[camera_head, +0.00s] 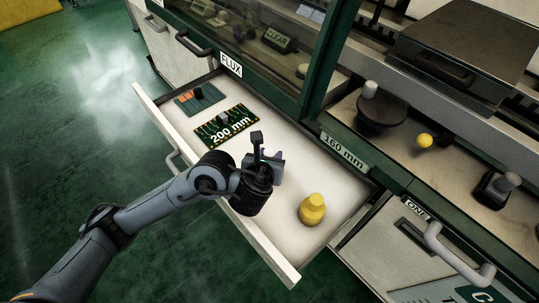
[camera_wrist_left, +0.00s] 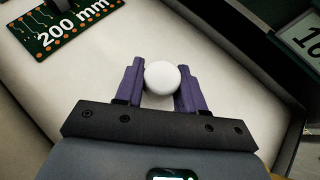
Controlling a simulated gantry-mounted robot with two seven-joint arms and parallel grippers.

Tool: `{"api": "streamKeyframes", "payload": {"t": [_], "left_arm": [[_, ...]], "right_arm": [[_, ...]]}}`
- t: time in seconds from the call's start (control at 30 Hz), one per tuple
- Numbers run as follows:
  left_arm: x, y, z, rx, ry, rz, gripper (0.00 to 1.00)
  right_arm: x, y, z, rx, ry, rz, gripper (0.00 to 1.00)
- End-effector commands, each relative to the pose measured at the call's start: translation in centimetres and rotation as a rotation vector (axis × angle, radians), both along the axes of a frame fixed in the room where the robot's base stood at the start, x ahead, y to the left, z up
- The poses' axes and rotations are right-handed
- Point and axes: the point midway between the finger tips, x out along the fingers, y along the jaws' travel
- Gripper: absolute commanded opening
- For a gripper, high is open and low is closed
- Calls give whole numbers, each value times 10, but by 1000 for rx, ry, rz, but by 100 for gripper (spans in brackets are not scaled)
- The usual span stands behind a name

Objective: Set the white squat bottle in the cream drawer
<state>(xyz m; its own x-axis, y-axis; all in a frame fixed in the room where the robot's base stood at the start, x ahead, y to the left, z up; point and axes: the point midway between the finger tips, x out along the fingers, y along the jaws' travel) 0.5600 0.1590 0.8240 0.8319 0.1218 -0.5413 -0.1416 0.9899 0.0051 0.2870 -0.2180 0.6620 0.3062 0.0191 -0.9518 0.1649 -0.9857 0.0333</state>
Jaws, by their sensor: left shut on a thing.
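The cream drawer (camera_head: 147,101) is pulled open, and its pale floor also shows in the left wrist view (camera_wrist_left: 225,45). My left gripper (camera_head: 268,157) is over the middle of the drawer, between the green board and the yellow bottle. In the left wrist view its purple fingers are shut on the white squat bottle (camera_wrist_left: 162,77), seen from its round white top. The bottle is mostly hidden by the gripper in the head view. I cannot tell whether its base touches the drawer floor. My right gripper is not in view.
The drawer floor right of my gripper is clear around the yellow bottle. The green machine frame (camera_head: 322,70) stands behind the drawer.

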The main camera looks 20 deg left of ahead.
Motion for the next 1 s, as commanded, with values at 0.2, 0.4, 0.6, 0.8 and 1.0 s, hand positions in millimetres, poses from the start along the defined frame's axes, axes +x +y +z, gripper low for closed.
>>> {"api": "streamKeyframes", "payload": {"t": [0.2, 0.4, 0.6, 0.8, 1.0], "left_arm": [[0, 0, -4, 0, 0, 0, 0], [0, 0, -6, 0, 0, 0, 40], [0, 0, -6, 0, 0, 0, 68], [0, 0, -6, 0, 0, 0, 68], [0, 0, -6, 0, 0, 0, 68]], "right_arm": [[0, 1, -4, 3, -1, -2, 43], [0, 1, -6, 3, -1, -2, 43], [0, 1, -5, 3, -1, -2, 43], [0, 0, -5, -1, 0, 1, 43], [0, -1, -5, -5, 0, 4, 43]]}}
